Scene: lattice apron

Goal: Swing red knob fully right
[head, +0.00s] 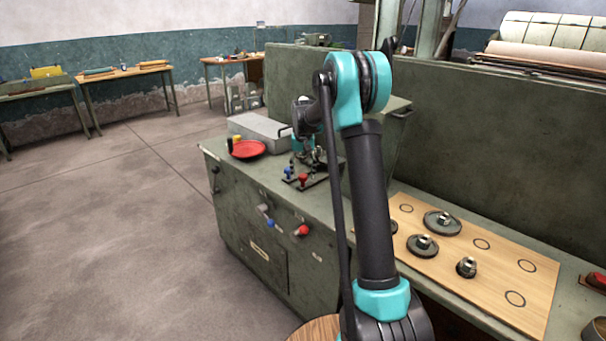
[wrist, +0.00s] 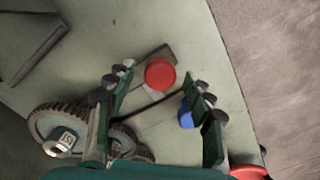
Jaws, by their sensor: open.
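A round red knob (wrist: 160,73) shows in the wrist view between the two fingers of my gripper (wrist: 161,77), which is open and empty. I cannot tell how far below the fingertips the knob lies. A blue knob (wrist: 186,117) is beside it, partly hidden by the right finger. In the head view, a red knob (head: 303,177) and a blue knob (head: 288,172) stand on a dark plate on the bench top, with my gripper (head: 303,157) just above and behind them. Another red knob (head: 302,230) is on the bench front.
A blue knob (head: 269,222) is also on the bench front. A toothed gear (wrist: 45,122) is close to the left finger. A wooden board (head: 455,265) with round metal parts lies right.

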